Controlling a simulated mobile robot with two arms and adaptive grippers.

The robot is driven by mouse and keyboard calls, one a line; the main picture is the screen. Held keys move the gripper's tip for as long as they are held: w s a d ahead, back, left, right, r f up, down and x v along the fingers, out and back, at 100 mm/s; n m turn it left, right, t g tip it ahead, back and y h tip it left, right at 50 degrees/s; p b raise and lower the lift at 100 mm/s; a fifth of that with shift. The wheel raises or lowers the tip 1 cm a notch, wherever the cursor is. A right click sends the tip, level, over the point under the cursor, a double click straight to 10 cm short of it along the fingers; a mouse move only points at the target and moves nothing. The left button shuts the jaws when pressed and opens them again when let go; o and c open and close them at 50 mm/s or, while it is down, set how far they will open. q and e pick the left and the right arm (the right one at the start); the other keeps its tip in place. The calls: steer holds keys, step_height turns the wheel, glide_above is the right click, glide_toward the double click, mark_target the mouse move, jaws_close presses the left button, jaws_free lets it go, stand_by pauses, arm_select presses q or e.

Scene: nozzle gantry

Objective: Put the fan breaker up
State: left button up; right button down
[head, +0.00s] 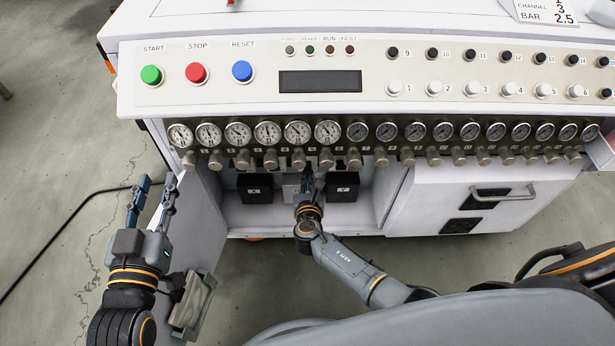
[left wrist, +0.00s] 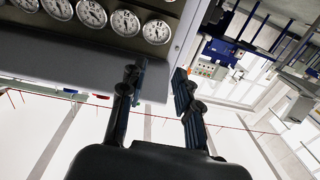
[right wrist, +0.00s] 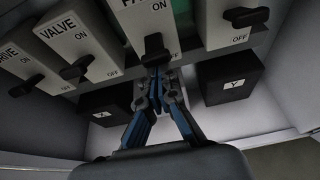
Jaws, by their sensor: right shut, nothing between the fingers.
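The fan breaker (right wrist: 130,18) is a pale panel in the right wrist view, its label cut off by the top edge, with ON above and OFF below. Its black lever (right wrist: 155,46) sticks out just beyond my right fingertips; I cannot tell whether they touch. My right gripper (right wrist: 157,78) is shut and empty below the lever. In the head view it reaches into the open cabinet bay under the gauges, where the breakers are hidden. My left gripper (head: 155,190) is open and empty, left of the bay; it also shows in the left wrist view (left wrist: 158,90).
The valve breaker (right wrist: 75,45) and drive breaker (right wrist: 20,65) sit left of the fan one, another breaker right. Black boxes (right wrist: 230,80) stand behind below. A gauge row (head: 298,132) overhangs the bay. The open door (head: 200,215) is beside my left gripper. A cable (head: 60,225) lies on the floor.

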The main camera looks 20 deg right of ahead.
arm_select(q)
steer(key=s+a+f+g+y+p, duration=0.1)
steer(key=s+a+f+g, duration=0.1)
steer(key=f+g, duration=0.3)
step_height(320, 180, down, 4)
steer(key=shift+s+r+g+y, duration=0.15)
steer(key=shift+s+g+y, duration=0.25)
steer(key=shift+s, duration=0.4)
arm_select(e)
steer(key=shift+r+g, duration=0.2)
steer(key=shift+g, duration=0.1)
arm_select(q)
steer(key=shift+a+p, duration=0.15)
steer(key=shift+p, duration=0.15)
steer(key=s+a+f+g+y+p, duration=0.1)
steer(key=s+a+f+g, duration=0.1)
steer(key=s+f+g, duration=0.2)
steer(key=shift+s+a+f+n+p, duration=0.2)
steer(key=shift+s+f+n+p, duration=0.15)
steer(key=shift+s, duration=0.8)
arm_select(e)
steer(key=shift+r, duration=0.8)
arm_select(q)
steer(key=shift+f, duration=0.1)
arm_select(e)
steer(key=shift+s, duration=0.1)
steer(key=v, duration=1.2)
